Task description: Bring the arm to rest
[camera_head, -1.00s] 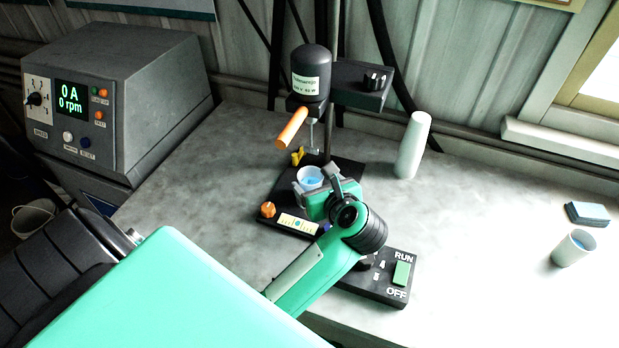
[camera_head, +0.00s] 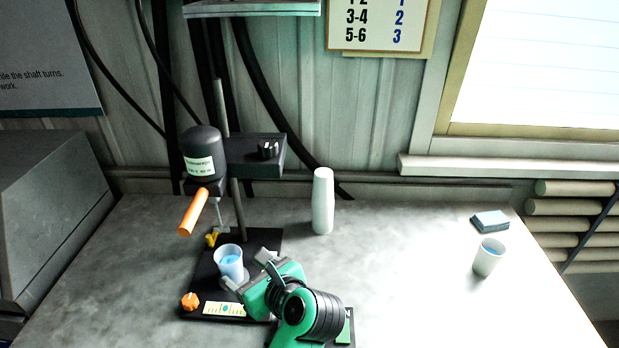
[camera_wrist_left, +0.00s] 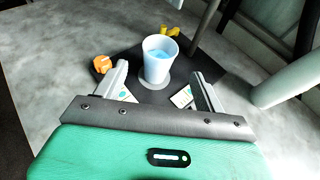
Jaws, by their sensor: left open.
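My left gripper (camera_head: 248,272) is low over the black base plate (camera_head: 262,240) of the disperser stand, its green body on the right side of the plate. In the left wrist view its two fingers (camera_wrist_left: 163,88) are spread wide. A white cup with blue liquid (camera_wrist_left: 159,62) stands upright on the plate, beyond and between the fingertips, with a visible gap to each finger. The cup also shows in the head view (camera_head: 229,262). The disperser motor (camera_head: 202,152) with its orange handle (camera_head: 193,212) is above and behind the cup. My right gripper is out of view.
A stack of white cups (camera_head: 323,200) stands behind to the right. A white cup (camera_head: 489,257) and a blue-grey sponge-like block (camera_head: 490,221) are at the far right. An orange knob (camera_head: 190,301) is at the plate's front left. The table's middle right is clear.

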